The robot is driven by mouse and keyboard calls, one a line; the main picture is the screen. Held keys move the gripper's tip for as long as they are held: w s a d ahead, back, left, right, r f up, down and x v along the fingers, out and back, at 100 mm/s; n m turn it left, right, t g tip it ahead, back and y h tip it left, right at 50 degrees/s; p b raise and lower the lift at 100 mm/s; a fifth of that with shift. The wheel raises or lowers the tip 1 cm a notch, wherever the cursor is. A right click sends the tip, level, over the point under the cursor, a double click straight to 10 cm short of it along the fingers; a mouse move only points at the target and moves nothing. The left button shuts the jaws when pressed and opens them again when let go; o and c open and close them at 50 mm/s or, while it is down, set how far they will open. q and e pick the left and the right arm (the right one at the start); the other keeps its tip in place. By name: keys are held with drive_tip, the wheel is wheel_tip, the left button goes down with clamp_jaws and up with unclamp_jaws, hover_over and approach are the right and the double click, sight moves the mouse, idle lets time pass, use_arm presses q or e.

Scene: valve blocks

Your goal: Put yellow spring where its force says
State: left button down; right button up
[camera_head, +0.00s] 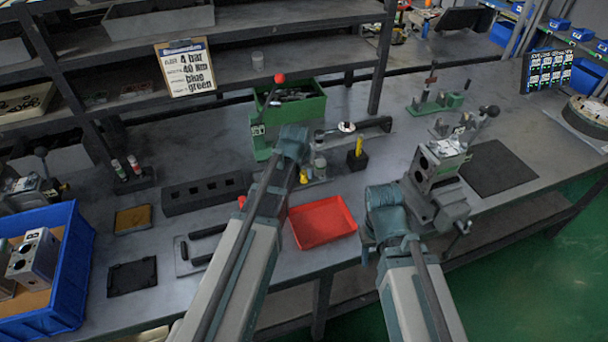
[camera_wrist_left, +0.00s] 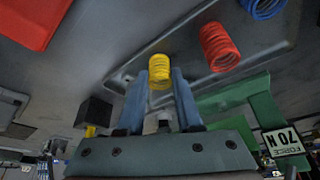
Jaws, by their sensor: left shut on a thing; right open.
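In the left wrist view the yellow spring (camera_wrist_left: 159,71) is between the fingertips of my left gripper (camera_wrist_left: 160,82), which is shut on it. It is over a grey tray (camera_wrist_left: 128,72), where a red spring (camera_wrist_left: 220,47) and a blue spring (camera_wrist_left: 262,8) sit. I cannot tell whether the yellow spring touches the tray. A green stand (camera_wrist_left: 235,97) beside the tray bears a label, "FORCE 70 N" (camera_wrist_left: 283,140), upside down in this view. In the head view my left arm partly hides this area. My right arm (camera_head: 385,212) is beside the vise; its open gripper's fingers are hard to make out.
A red tray (camera_head: 321,222) lies between my arms. A black block with a yellow top (camera_head: 357,160) stands behind it. A grey valve block (camera_head: 436,166) is in the vise at right. A blue crate (camera_head: 70,305) is at left; a sign (camera_head: 187,68) hangs on the shelf.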

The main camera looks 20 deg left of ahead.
use_arm(q)
drive_tip(key=shift+f, duration=0.2)
drive_tip(key=c, duration=0.6)
unclamp_jaws()
drive_tip(key=shift+r, duration=0.2)
drive_tip(key=p+v, duration=1.1)
drive_tip(key=v, duration=0.1)
drive_tip(key=s+d+m+g, duration=0.1)
drive_tip(key=s+d, duration=0.3)
drive_tip(key=s, duration=0.2)
drive_tip(key=s+d+f+m+g+y, duration=0.1)
drive_tip(key=s+d+g, duration=0.1)
drive_tip(key=s+d, duration=0.2)
drive_tip(key=s+d+m+g, duration=0.1)
drive_tip(key=s+d, duration=0.3)
drive_tip(key=s, duration=0.4)
drive_tip(key=shift+s+d+f+m+g, duration=0.25)
drive_tip(key=shift+m+g, duration=0.15)
